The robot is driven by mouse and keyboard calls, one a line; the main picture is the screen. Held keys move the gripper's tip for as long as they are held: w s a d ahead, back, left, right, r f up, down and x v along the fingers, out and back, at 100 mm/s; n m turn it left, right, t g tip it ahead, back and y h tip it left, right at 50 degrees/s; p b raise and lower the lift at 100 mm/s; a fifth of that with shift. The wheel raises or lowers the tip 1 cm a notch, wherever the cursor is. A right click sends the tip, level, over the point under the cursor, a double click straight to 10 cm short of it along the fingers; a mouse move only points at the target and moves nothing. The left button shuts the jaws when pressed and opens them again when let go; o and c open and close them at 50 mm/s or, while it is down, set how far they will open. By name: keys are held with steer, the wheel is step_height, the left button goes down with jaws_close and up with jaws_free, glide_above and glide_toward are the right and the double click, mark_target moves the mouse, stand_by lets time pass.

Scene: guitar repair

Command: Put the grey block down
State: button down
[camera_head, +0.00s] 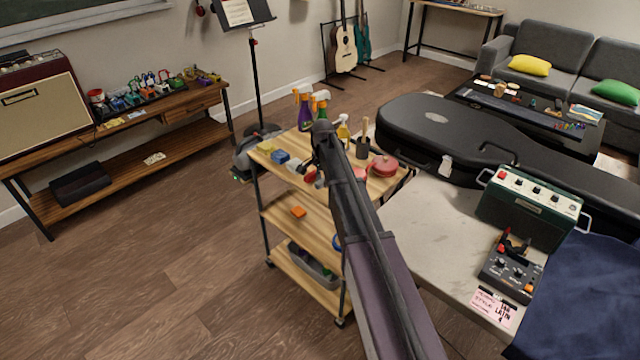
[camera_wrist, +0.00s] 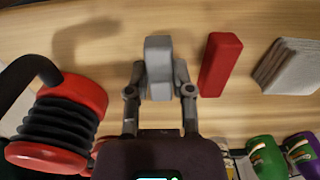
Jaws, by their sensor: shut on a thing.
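My gripper (camera_wrist: 160,82) is shut on a grey block (camera_wrist: 158,58), with one finger on each side of it. The block is over the wooden top of a trolley (camera_head: 262,165). A shadow falls on the wood to its left in the wrist view, but I cannot tell whether the block touches the surface. In the head view my gripper (camera_head: 318,168) is over the trolley's top shelf, and my arm hides much of the held block.
A red-and-black ribbed object (camera_wrist: 58,122) is at left. Spray bottles (camera_head: 304,108) stand at the back. Wood beyond the grey block is clear.

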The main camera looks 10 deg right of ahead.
steer(key=shift+f, duration=0.2)
steer(key=c, duration=0.5)
jaws_free()
steer(key=shift+r, duration=0.2)
step_height(320, 180, up, 12)
steer(key=p, duration=1.2)
stand_by(0.5)
steer(key=s+n, duration=1)
steer(key=s, duration=1.9)
steer(key=shift+a+n, duration=0.35)
steer(key=shift+n, duration=0.05)
